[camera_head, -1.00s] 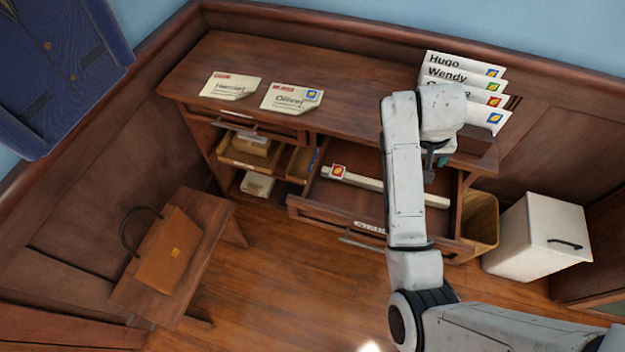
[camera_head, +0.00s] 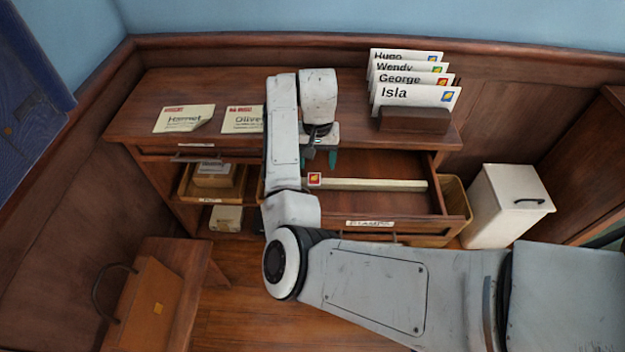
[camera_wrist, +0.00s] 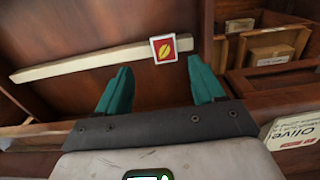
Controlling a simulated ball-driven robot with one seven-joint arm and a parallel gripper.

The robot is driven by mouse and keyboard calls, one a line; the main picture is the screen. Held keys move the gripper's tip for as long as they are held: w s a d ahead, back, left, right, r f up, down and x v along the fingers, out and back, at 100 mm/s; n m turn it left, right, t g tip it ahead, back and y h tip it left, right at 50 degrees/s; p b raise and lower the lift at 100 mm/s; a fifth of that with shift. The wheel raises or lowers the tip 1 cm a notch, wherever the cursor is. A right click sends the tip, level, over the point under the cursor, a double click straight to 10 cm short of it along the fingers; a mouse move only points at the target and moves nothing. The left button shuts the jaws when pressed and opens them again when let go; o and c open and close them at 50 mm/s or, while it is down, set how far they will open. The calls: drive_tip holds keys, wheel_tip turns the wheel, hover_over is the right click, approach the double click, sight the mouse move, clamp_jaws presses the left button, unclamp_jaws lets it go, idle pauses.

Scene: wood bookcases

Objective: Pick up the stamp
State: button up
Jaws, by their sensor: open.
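The stamp (camera_head: 315,179) is a small square with a red field, a pale border and a yellow emblem. It lies at the left end of a long pale strip (camera_head: 380,185) in the open drawer marked STAMPS (camera_head: 370,223). My gripper (camera_head: 320,158) is over the drawer, its teal fingers apart and empty, just behind the stamp in the head view. In the wrist view the stamp (camera_wrist: 165,48) shows beyond the gap between the open fingers (camera_wrist: 160,88), nearer the right finger. The fingers do not touch it.
Envelopes for Harriet (camera_head: 184,118) and Olive (camera_head: 241,119) lie on the desktop. Several addressed envelopes stand in a dark holder (camera_head: 413,120) at right. An open tray (camera_head: 212,188) with boxes is left of the drawer. A white bin (camera_head: 507,205) stands right.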

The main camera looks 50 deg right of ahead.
sight(314, 179)
drive_tip(key=shift+w+a+f, duration=0.1)
drive_tip(key=shift+w+f, duration=0.1)
drive_tip(key=shift+f, duration=1.3)
drive_tip(key=shift+w+a+f, duration=0.1)
drive_tip(key=shift+w+f, duration=0.05)
drive_tip(key=shift+f, duration=1.3)
drive_tip(key=shift+c, duration=0.3)
drive_tip(key=c, duration=1.1)
